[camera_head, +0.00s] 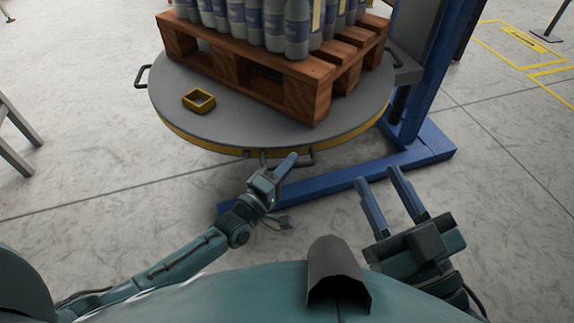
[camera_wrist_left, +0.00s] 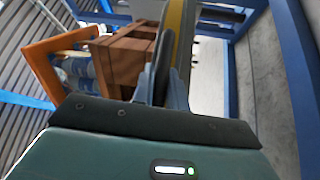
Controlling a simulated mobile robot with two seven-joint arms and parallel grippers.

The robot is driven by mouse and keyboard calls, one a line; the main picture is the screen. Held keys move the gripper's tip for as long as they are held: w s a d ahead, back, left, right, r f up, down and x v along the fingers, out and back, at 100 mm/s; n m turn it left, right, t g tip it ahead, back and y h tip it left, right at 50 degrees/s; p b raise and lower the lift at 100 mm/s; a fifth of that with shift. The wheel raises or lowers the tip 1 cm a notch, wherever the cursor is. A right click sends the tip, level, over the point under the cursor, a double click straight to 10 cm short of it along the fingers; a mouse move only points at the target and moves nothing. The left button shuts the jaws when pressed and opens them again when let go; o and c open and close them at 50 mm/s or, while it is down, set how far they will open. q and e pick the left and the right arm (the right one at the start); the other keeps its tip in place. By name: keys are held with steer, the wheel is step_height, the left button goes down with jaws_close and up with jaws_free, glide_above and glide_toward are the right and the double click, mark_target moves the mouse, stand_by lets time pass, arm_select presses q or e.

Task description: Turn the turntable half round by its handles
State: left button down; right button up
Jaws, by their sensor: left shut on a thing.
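The turntable (camera_head: 225,125) is a grey disc with a yellow rim, and its edge also shows in the left wrist view (camera_wrist_left: 180,30). One dark handle (camera_head: 142,77) sticks out at its left side, another handle (camera_head: 306,160) at its front edge, and another (camera_head: 397,57) at its right. My left gripper (camera_head: 291,157) is at the front handle and shut on it; its fingers (camera_wrist_left: 163,90) partly hide the grip in the left wrist view. My right gripper (camera_head: 377,175) is open and empty, in front of the turntable and right of the left gripper.
A wooden pallet (camera_head: 310,99) with several grey bottles (camera_head: 297,30) stands on the turntable. A small yellow open box (camera_head: 199,100) lies on the disc, left of the pallet. A blue frame (camera_head: 424,150) stands at the right, its base beam running below the turntable's front.

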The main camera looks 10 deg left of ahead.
arm_select(q)
steer(key=shift+w+a, duration=0.1)
steer(key=shift+a, duration=0.05)
steer(key=c, duration=1.4)
jaws_free()
steer(key=p+v, duration=0.2)
steer(key=v, duration=0.5)
steer(key=shift+s, duration=0.3)
